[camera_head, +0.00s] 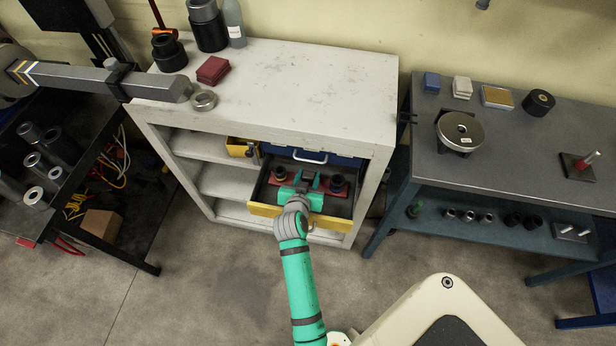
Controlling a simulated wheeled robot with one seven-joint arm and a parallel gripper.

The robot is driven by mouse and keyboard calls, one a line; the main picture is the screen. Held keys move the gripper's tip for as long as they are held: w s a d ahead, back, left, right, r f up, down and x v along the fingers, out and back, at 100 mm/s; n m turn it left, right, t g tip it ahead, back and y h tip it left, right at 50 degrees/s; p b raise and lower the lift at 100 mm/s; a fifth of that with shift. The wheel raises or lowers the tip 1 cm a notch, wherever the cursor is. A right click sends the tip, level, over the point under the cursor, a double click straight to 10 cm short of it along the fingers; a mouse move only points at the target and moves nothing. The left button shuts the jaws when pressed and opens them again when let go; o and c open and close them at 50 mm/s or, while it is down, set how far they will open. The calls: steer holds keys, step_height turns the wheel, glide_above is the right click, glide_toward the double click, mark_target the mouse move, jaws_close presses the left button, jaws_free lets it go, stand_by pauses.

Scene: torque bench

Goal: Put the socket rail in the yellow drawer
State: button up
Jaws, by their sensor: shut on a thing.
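The yellow drawer (265,208) is pulled out of the white cabinet, with its dark inside showing. The red socket rail (287,186) lies across the inside of the drawer or just above its floor; I cannot tell whether it touches. Dark sockets stand on the rail at its left (281,173) and right (338,183). My gripper (304,180) reaches over the drawer's yellow front and is shut on the middle of the rail, hiding that part of it.
A closed blue drawer (340,161) with a white handle sits above. A small yellow bin (238,147) stands on the shelf at left. The white cabinet's top (300,95) overhangs the drawer. A grey bench (540,135) stands close at right, a dark cart at left.

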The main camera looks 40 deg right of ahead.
steer(key=o, duration=1.2)
steer(key=shift+f, duration=0.15)
steer(key=shift+r, duration=0.2)
steer(key=v, duration=1.2)
steer(key=shift+s, duration=0.1)
